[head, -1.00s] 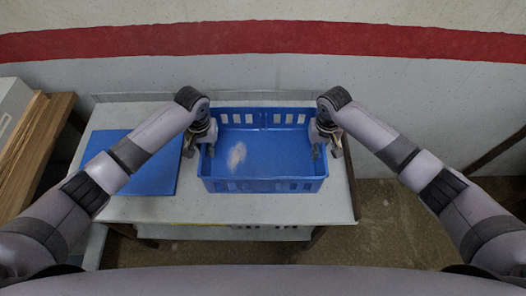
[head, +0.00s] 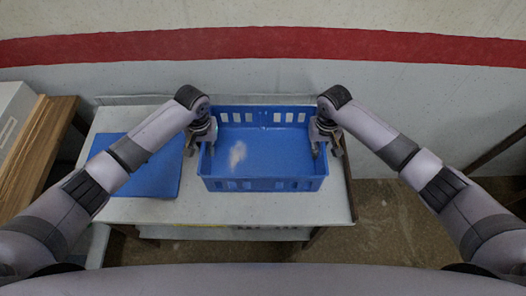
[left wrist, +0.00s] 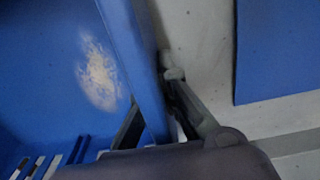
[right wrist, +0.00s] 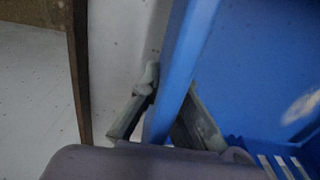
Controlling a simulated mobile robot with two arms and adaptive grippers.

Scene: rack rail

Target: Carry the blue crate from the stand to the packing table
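The blue crate (head: 272,150) is empty apart from a pale worn patch on its floor, and looks level. It is over the grey-white stand top (head: 240,207); a gap beneath it cannot be made out clearly. My left gripper (head: 205,148) is at the crate's left wall, which runs between its fingers in the left wrist view (left wrist: 152,100). My right gripper (head: 322,146) is at the right wall, with one finger outside and one inside in the right wrist view (right wrist: 170,100). Both look shut on the walls. I cannot pick out the packing table.
A flat blue panel (head: 150,170) lies on the stand left of the crate. Brown wooden boards (head: 38,145) and a grey box (head: 12,110) are at the far left. A wall with a red stripe (head: 260,42) is close behind. Bare floor (head: 400,225) shows at the right.

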